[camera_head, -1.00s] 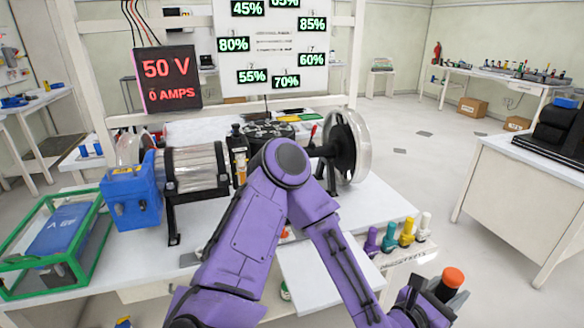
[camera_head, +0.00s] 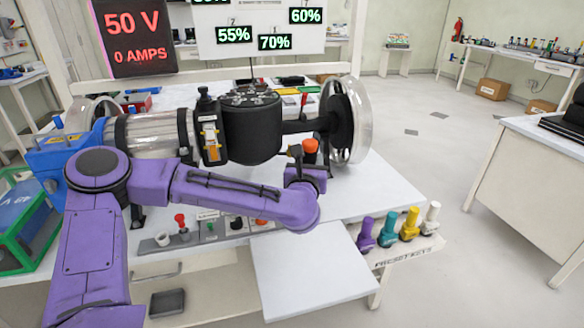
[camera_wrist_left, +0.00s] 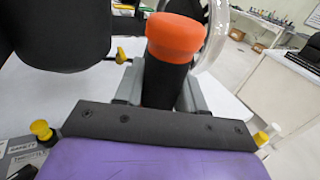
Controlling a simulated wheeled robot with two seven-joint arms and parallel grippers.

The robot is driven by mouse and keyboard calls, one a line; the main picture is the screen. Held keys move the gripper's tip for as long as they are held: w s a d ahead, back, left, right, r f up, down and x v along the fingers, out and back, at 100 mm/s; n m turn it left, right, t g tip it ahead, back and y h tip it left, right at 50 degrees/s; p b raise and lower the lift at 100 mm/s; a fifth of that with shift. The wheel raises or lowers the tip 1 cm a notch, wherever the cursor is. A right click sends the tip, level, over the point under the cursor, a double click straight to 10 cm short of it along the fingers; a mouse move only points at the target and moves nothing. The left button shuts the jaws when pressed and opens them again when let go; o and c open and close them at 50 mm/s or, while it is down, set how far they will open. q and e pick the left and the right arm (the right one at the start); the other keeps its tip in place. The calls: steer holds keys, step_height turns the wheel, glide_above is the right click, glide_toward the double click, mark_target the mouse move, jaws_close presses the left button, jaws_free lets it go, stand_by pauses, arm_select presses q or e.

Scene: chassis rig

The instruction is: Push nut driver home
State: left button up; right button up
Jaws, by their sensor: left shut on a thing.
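The nut driver (camera_head: 310,146) has an orange cap and a black body. It stands just in front of the dark axle (camera_head: 302,126), between the black drum (camera_head: 252,128) and the clear-rimmed wheel (camera_head: 358,120). My left gripper (camera_head: 305,163) is shut on its body. In the left wrist view the orange cap (camera_wrist_left: 174,38) faces the camera, and grey fingers (camera_wrist_left: 192,93) flank the black body. The nut driver's lower end is hidden, so I cannot tell whether it touches anything. My right gripper does not show.
A silver cylinder (camera_head: 150,135) and a blue block (camera_head: 65,150) stand to the left. Coloured preset keys (camera_head: 388,230) stand along the front right edge. Small switches and knobs (camera_head: 210,226) line the front. The white tabletop (camera_head: 365,190) is clear right of my arm.

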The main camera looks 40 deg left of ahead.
arm_select(q)
steer(key=a, duration=0.2)
steer(key=a+n+y, duration=0.1)
steer(key=a, duration=0.1)
steer(key=w+a+r+g+y+b, duration=0.1)
steer(key=shift+a, duration=0.4)
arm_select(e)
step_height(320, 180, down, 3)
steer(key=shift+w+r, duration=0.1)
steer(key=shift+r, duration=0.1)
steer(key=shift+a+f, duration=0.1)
arm_select(q)
step_height(320, 180, down, 4)
steer(key=b, duration=0.5)
steer(key=shift+s+f, duration=0.1)
steer(key=shift+f, duration=0.15)
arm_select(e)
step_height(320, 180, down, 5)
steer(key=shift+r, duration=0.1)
arm_select(q)
steer(key=shift+d+f+b, duration=0.1)
steer(key=shift+f+b, duration=2.25)
steer(key=shift+f, duration=0.05)
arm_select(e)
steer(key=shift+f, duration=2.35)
